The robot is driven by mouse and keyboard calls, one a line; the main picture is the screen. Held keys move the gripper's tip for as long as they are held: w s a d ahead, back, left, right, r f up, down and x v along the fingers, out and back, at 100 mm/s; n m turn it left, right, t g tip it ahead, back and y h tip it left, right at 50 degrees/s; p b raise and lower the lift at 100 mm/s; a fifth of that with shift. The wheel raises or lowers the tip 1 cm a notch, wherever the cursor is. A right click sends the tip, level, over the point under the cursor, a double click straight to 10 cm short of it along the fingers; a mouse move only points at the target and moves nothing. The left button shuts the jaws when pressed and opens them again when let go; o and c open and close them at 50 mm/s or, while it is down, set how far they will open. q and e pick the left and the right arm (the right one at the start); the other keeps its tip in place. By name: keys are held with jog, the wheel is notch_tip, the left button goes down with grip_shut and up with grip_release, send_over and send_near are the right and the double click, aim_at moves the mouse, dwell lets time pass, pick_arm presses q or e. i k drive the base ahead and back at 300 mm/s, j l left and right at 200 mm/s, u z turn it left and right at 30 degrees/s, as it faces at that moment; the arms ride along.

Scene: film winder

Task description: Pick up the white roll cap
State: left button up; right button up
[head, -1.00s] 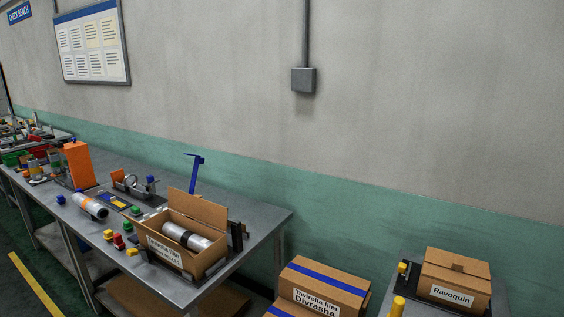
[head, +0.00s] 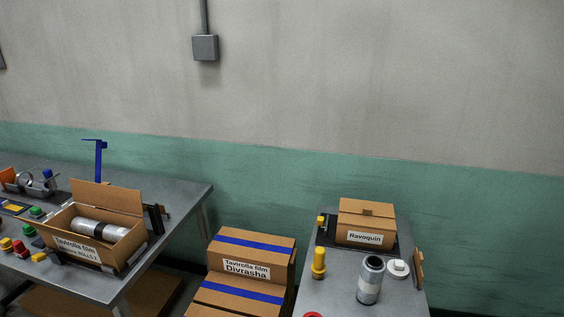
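A white round piece that looks like the roll cap (head: 398,268) lies on the right-hand metal table (head: 340,292). It is just right of a grey-white cylinder (head: 370,280) with a dark top, which stands upright. The cap and the cylinder appear close together; I cannot tell if they touch. Neither of my grippers is in the head view.
A closed "Ravoquin" box (head: 366,223) stands behind the cap. A yellow peg-like piece (head: 319,263) stands left of the cylinder. A brown piece (head: 419,268) sits at the table's right edge. Cartons (head: 250,262) fill the gap to the left bench (head: 178,205), which holds an open film box (head: 95,230).

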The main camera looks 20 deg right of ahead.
aim_at(397, 270)
jog(key=z, duration=1.45)
